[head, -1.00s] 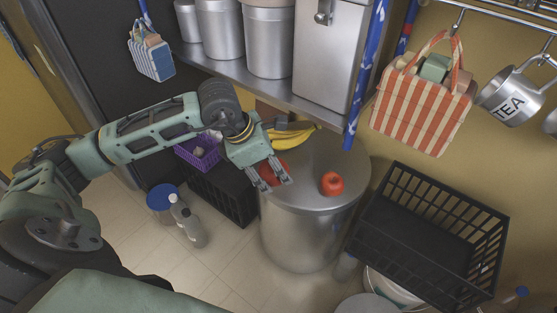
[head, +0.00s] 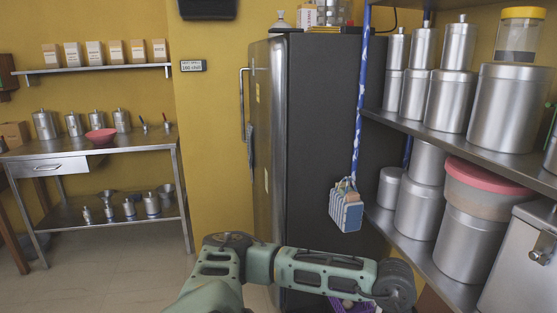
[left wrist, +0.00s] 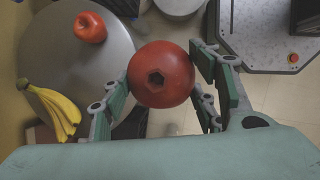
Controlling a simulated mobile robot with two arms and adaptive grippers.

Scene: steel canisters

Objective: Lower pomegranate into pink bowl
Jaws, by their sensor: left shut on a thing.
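The pomegranate (left wrist: 161,74), round and dark red with its crown facing the camera, is between the fingers of my left gripper (left wrist: 162,78) in the left wrist view. The gripper is shut on it, above and beside the drum top. The pink bowl (head: 101,136) sits on the steel table (head: 150,143) at the far left of the head view, well away from my left arm. My left gripper is out of the head view; only my arm shows there. My right gripper is not in view.
A red apple (left wrist: 89,27) and bananas (left wrist: 55,108) lie on the steel drum (left wrist: 60,50). A dark fridge (head: 310,140) stands between the table and the canister shelf (head: 450,145) at right. Steel canisters flank the bowl. The floor (head: 120,265) before the table looks clear.

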